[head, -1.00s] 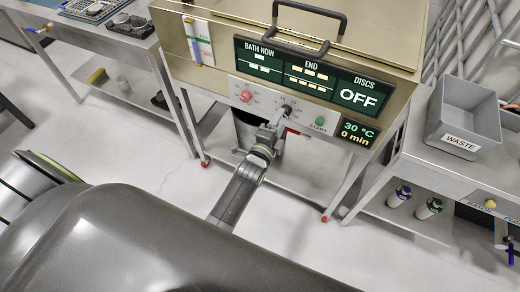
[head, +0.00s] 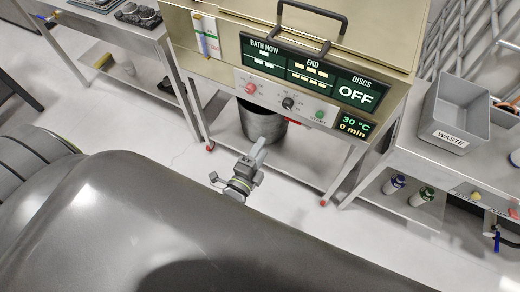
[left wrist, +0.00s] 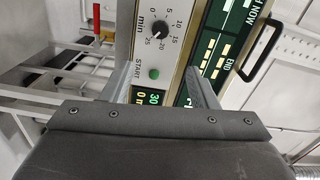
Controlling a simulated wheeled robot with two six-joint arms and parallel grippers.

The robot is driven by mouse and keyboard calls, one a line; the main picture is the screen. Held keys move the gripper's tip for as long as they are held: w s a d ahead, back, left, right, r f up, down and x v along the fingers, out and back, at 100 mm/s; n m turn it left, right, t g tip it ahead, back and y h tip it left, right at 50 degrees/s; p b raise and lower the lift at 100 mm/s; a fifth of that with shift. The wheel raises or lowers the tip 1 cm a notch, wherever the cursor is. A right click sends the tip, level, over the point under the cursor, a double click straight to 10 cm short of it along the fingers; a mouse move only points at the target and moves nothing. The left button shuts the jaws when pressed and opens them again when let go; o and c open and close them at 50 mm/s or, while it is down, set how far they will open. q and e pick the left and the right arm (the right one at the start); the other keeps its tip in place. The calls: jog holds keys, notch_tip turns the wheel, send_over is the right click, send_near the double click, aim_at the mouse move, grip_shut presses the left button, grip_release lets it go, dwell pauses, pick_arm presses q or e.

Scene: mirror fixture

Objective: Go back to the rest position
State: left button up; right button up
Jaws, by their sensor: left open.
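My left gripper (head: 258,150) is in front of the bath machine (head: 215,75), below its control panel and apart from it. It is open and empty. The panel has a dark dial (head: 288,103), a green START button (head: 320,114) and a red knob (head: 250,88). The display (head: 312,72) reads BATH NOW, END and DISCS OFF, and a small screen (head: 355,126) reads 30 °C and 0 min. In the left wrist view the minutes dial (left wrist: 159,31) and the green button (left wrist: 153,73) lie beyond the spread fingers (left wrist: 160,88). My right gripper is not in view.
A grey WASTE bin (head: 465,113) stands on the right table. A dark bucket (head: 262,122) sits on the shelf under the machine. Bottles (head: 422,196) stand on the right lower shelf. A steel table (head: 150,30) is at the left. The floor (head: 170,135) before the machine is clear.

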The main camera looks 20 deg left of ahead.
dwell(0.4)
pick_arm(q)
jog(key=s+a+f+n+g, duration=0.2)
jog(key=s+f+n+g, duration=0.15)
jog(key=f, duration=0.45)
jog(key=s+a+f+n+g+y, duration=0.1)
jog(key=s+a+f+n+g, duration=0.15)
jog(key=s+f, duration=0.4)
jog(key=s+a+f+n+g, duration=0.1)
jog(key=s+f+n+g, duration=0.2)
jog(key=f, duration=0.6)
jog(key=s+a+f+n+g, duration=0.3)
jog(key=s+f+n+g, duration=0.1)
jog(key=s, duration=0.6)
jog(key=s+a+f+n+g, duration=0.3)
jog(key=s+f, duration=0.3)
jog(key=s, duration=0.5)
jog(key=shift+a+n+g+y, duration=0.35)
jog(key=shift+a+n, duration=0.25)
jog(key=shift+n, duration=0.3)
jog(key=shift+r, duration=0.1)
